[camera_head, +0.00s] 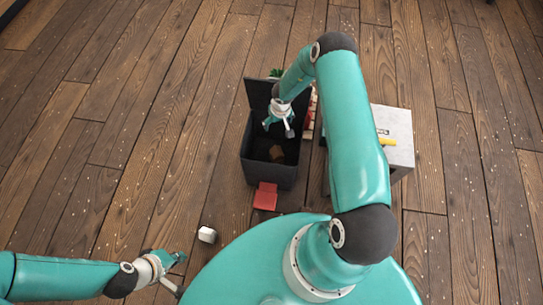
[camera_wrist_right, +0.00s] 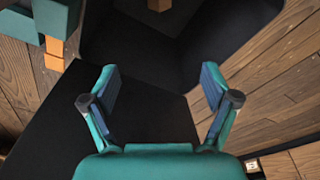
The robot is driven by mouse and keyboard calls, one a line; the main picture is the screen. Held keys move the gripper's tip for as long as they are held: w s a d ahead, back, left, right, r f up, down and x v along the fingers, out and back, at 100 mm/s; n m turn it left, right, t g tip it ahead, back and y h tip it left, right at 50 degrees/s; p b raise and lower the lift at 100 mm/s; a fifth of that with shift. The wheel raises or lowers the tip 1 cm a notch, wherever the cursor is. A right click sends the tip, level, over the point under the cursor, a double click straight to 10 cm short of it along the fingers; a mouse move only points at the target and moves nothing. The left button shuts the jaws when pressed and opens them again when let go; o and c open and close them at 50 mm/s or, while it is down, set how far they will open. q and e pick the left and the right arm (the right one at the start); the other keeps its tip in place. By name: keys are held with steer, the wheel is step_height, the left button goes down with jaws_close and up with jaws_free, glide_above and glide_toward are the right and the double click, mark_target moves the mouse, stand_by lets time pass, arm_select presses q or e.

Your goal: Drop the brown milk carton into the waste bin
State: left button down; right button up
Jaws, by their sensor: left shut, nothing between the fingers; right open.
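The waste bin (camera_head: 246,165) is a dark open box with its lid (camera_head: 258,95) raised at the back and a red pedal (camera_head: 265,196) at its front. The brown milk carton (camera_head: 277,153) appears as a small brown block inside the bin; a brown block also shows at the top edge of the right wrist view (camera_wrist_right: 160,5). My right gripper (camera_head: 279,127) is over the bin opening, open and empty, its fingers apart in the wrist view (camera_wrist_right: 158,90). My left gripper (camera_head: 178,271) is shut and empty, low at the left.
The floor left of the bin is clear.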

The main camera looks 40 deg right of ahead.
step_height(320, 180, up, 12)
steer(key=s, duration=0.1)
steer(key=shift+s+a, duration=0.3)
steer(key=shift+s, duration=0.05)
steer(key=shift+f, duration=0.1)
stand_by(0.4)
